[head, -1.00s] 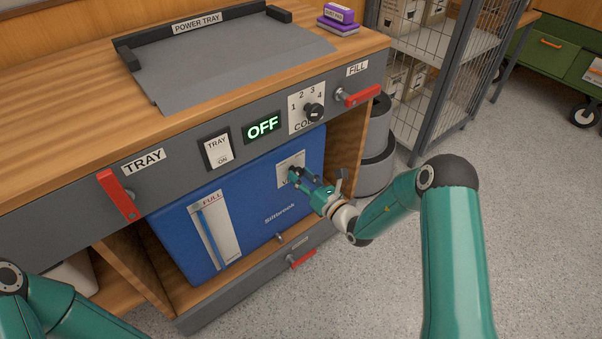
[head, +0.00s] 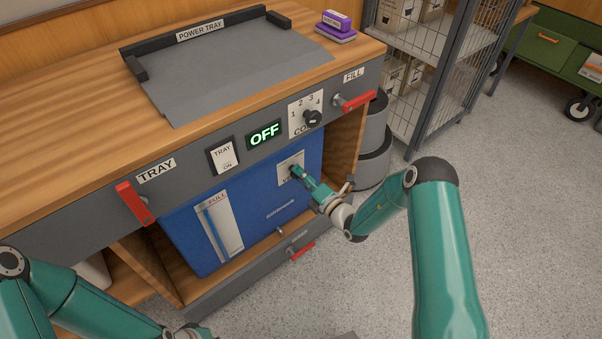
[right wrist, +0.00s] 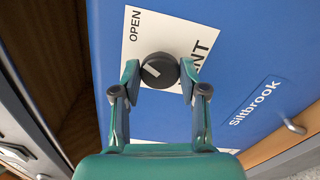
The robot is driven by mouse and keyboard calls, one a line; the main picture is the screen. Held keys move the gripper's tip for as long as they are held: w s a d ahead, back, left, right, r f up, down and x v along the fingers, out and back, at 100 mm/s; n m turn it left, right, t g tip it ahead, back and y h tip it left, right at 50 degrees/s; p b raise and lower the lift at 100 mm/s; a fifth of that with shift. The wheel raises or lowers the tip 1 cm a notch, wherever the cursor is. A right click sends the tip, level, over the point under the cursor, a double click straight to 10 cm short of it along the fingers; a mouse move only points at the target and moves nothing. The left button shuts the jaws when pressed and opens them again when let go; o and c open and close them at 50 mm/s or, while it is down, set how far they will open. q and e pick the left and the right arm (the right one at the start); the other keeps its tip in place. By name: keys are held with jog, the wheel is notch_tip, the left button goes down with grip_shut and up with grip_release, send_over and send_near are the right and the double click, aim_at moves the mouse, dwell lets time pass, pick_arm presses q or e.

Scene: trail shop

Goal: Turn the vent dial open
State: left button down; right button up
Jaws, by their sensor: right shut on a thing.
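The vent dial (right wrist: 168,67) is a round black knob with a white pointer line, on a white plate (right wrist: 145,32) marked OPEN and VENT. In the right wrist view the pointer slants to the left side of the knob. The plate is on the front of the blue Siltbrook box (head: 258,228). My right gripper (right wrist: 160,75) has one finger on each side of the knob and is shut on it. In the head view my right gripper (head: 299,173) reaches the plate and covers most of the dial. My left arm shows at lower left; its fingers are out of view.
The box sits in an open bay under a wooden counter (head: 60,130). A red FILL lever (head: 357,102) is at right. The floor at right is clear.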

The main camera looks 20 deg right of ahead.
jog(key=shift+d+f+m+p, duration=0.15)
jog(key=shift+m+p, duration=0.1)
jog(key=shift+m, duration=0.55)
jog(key=shift+d+m+p, duration=0.1)
jog(key=shift+m+p, duration=0.1)
jog(key=shift+m, duration=0.6)
jog(key=o, duration=1.1)
jog(key=shift+f, duration=0.1)
jog(key=shift+a, duration=0.1)
jog(key=v, duration=1.2)
jog(key=shift+a, duration=0.15)
